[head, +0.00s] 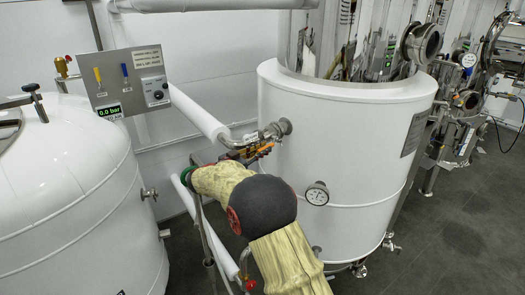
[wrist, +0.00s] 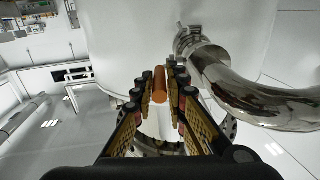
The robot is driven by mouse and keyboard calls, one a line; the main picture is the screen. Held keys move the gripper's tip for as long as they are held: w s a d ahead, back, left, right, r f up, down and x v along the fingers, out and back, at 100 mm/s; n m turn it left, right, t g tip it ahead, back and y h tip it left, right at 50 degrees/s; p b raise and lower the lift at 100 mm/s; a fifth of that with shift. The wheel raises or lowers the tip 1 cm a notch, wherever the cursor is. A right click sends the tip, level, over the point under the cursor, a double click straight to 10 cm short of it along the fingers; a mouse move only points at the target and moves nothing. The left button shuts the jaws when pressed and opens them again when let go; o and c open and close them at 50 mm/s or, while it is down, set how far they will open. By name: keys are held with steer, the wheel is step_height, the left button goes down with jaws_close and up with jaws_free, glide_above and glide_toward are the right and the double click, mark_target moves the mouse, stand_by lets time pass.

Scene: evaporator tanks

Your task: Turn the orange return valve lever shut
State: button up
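The orange lever (wrist: 160,88) shows end-on between my gripper's fingers in the wrist view. In the head view an orange part of it (head: 265,150) shows by the steel pipe fitting on the white tank's side. My gripper (wrist: 160,80) has its dark, padded fingers apart, one on each side of the lever. A thin gap seems to remain on both sides. In the head view my gripper (head: 236,154) is at the valve, partly hidden by my arm and the pipework. The valve body is mostly hidden.
A curved steel pipe (wrist: 250,95) runs close to the right of my gripper. A control panel (head: 126,82) and another white tank (head: 65,190) stand at left.

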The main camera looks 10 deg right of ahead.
jaws_close()
stand_by(0.4)
steer(key=shift+f, duration=0.1)
